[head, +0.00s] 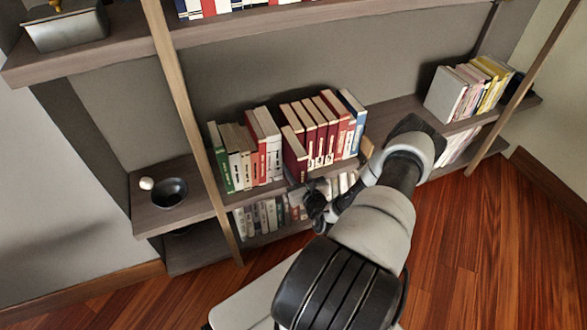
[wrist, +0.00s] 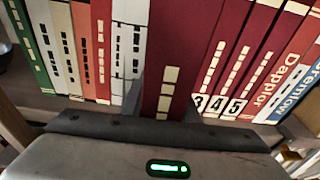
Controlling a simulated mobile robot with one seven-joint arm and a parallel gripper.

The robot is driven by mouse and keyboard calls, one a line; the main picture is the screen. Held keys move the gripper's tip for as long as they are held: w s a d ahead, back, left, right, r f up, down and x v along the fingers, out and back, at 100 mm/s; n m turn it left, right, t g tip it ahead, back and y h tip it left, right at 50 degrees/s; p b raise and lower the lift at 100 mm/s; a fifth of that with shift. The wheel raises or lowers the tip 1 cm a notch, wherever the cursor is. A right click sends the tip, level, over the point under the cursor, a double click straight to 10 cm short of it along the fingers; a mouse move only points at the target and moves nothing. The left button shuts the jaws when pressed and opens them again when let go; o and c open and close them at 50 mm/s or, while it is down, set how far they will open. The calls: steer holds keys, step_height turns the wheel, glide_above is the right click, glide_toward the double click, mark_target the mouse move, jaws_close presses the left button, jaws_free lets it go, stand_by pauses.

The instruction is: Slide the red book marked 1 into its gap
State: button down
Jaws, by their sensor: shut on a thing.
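The dark red book (wrist: 168,60) is held upright between the two fingers of my gripper (wrist: 163,103) in the wrist view. Its lower spine is hidden by my gripper, so its number does not show. In the head view the red book (head: 293,155) stands out in front of the row, at the left end of the matching red books (head: 318,125). My gripper (head: 314,203) is low in front of the shelf there, partly hidden by my arm. Red books marked 3, 4 and 5 (wrist: 232,75) stand to its right. The gap itself is hidden behind the held book.
White books (wrist: 128,50) stand close on the left of the held book, with a red and a green book (wrist: 25,45) further left. A blue-and-white book (head: 352,120) ends the row at right. A wooden upright (head: 190,120) and a dark bowl (head: 168,192) are left.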

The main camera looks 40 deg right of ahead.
steer(key=c, duration=1.3)
jaws_free()
steer(key=shift+f, duration=0.15)
steer(key=p+v, duration=0.3)
steer(key=v, duration=1.4)
steer(key=shift+s+a+p, duration=0.15)
steer(key=shift+s+p, duration=0.05)
steer(key=shift+p, duration=0.1)
steer(key=shift+w, duration=0.1)
